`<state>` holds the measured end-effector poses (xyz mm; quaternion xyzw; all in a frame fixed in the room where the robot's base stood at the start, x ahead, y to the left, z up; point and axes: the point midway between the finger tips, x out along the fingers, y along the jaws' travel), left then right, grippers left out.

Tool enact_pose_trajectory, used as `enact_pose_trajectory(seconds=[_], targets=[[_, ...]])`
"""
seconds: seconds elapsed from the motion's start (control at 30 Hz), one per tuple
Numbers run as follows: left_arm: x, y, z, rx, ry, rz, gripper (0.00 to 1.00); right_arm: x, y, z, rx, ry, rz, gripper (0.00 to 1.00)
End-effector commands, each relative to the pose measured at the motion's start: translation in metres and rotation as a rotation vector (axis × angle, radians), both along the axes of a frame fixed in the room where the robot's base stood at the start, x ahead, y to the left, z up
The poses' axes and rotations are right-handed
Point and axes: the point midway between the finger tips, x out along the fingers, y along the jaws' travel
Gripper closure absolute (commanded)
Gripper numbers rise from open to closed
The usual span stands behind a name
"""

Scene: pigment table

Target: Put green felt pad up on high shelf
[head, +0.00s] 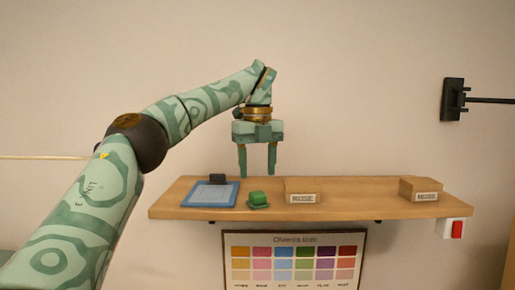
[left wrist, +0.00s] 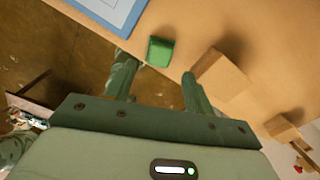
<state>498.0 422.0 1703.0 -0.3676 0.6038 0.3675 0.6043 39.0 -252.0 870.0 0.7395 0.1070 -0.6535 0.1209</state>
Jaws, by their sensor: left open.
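The green felt pad (head: 258,199) sits on the wooden shelf (head: 340,206), near its front edge, between a blue-framed clipboard and a box labelled ROSE. It looks like a small raised block on a darker, flatter base. In the left wrist view the pad (left wrist: 160,52) shows just beyond the fingertips, between their lines. My left gripper (head: 257,174) is open and empty, pointing down above the pad with a clear gap. Its two fingers also show in the left wrist view (left wrist: 157,68). My right gripper is not in view.
The blue clipboard (head: 211,195) lies left of the pad. The ROSE box (head: 302,187) stands close on its right, and another labelled box (head: 420,187) is at the right end. A colour chart (head: 293,262) hangs below. The shelf between the boxes is clear.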

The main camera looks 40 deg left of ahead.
Motion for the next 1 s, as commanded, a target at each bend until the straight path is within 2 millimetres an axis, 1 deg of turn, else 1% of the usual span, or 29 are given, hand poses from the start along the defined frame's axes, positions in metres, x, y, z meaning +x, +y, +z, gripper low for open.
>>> enact_pose_trajectory(seconds=[0.03, 0.1, 0.37, 0.53, 1.0], targets=[[0.001, -0.001, 0.014, 0.003, -0.001, 0.003, 0.46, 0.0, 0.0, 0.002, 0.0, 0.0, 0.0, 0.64], [0.001, -0.001, 0.031, 0.004, -0.004, 0.004, 0.46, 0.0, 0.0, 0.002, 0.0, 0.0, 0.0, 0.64], [0.0, 0.0, 0.056, 0.002, 0.001, 0.001, 0.46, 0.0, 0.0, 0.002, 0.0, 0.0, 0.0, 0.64], [0.0, 0.0, 0.06, 0.0, -0.002, -0.001, 0.46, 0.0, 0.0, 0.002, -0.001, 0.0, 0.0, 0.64], [0.0, 0.0, 0.06, 0.0, -0.001, -0.001, 0.46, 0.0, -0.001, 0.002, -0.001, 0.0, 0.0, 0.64]])
